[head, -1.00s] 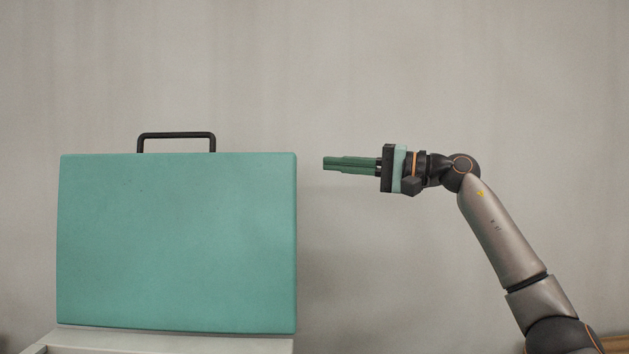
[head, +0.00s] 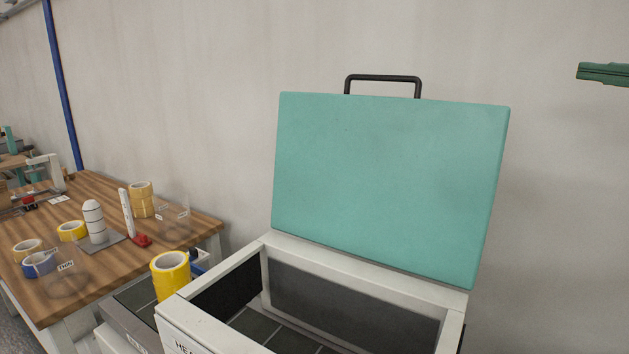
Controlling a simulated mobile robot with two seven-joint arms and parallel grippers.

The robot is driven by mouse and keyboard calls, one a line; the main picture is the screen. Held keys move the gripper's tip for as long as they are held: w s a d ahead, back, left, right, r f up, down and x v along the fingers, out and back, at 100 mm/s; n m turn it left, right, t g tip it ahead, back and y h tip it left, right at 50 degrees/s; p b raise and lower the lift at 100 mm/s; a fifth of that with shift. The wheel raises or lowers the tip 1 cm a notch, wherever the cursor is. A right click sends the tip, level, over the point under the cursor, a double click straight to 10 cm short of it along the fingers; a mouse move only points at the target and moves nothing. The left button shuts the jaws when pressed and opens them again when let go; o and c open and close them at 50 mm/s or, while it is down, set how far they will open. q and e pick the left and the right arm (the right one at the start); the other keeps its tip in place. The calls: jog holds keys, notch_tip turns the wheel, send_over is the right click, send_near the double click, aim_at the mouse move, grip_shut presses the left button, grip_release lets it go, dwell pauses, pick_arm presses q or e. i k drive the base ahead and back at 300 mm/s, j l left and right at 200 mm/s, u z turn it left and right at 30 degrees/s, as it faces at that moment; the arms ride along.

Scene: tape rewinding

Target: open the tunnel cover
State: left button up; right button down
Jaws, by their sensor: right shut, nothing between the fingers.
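The tunnel cover (head: 390,185) is a teal panel with a black handle (head: 383,78) on its top edge. It stands raised, close to upright, at the back edge of the white tunnel frame (head: 350,260). The inside of the tunnel shows below it, open from above, with a dark tiled floor. My right gripper (head: 585,72) is at the upper right edge; only its green fingers show. They are shut, empty and well apart from the cover. My left gripper is not in view.
A yellow roll stack (head: 170,274) stands beside the tunnel's left side. A blue post (head: 62,85) rises behind the table.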

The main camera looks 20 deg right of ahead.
aim_at(408, 185)
jog(key=k+j, duration=0.1)
jog(key=k, duration=0.9)
